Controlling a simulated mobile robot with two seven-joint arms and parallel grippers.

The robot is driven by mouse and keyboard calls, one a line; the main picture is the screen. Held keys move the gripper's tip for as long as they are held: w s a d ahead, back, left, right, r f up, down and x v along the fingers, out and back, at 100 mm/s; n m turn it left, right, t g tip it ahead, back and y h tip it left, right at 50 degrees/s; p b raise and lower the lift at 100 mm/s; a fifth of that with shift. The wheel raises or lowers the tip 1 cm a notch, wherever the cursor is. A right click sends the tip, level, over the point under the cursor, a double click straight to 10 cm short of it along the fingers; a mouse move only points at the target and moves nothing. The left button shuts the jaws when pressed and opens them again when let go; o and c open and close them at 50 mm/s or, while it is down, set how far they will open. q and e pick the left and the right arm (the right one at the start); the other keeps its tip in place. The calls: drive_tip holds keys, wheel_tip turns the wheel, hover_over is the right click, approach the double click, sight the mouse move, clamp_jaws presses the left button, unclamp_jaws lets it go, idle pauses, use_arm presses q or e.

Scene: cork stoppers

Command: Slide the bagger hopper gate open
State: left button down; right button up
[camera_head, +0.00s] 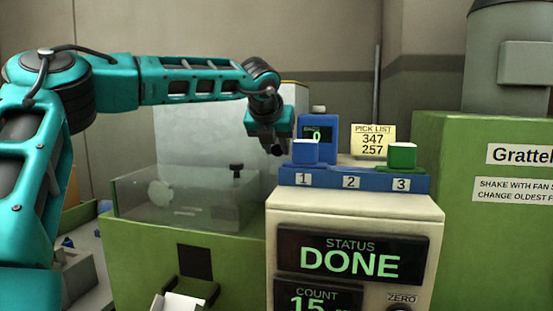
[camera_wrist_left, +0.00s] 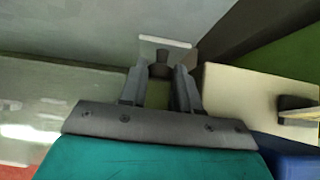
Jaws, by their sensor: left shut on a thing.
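The bagger (camera_head: 180,265) has a green body with a clear-walled hopper (camera_head: 150,200) on top. A small dark knob (camera_head: 237,170) stands at the hopper's right part, apart from my gripper in the picture. My left gripper (camera_head: 277,148) is above the hopper's right end, close to the counter. In the left wrist view its fingers (camera_wrist_left: 160,80) are shut on a small dark post (camera_wrist_left: 160,70) with a pale flat plate (camera_wrist_left: 165,41) at its far end. I cannot tell whether this post belongs to the hopper gate. My right gripper is not in view.
A cream counter (camera_head: 355,210) reading DONE stands right of the bagger. A green machine (camera_head: 480,230) is at the far right.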

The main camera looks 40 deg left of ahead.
use_arm(q)
drive_tip(key=shift+r, duration=0.5)
drive_tip(key=c, duration=1)
unclamp_jaws()
drive_tip(key=shift+o, duration=0.9)
drive_tip(key=shift+f, duration=0.15)
drive_tip(key=b+v, duration=0.1)
drive_tip(key=v, duration=1.2)
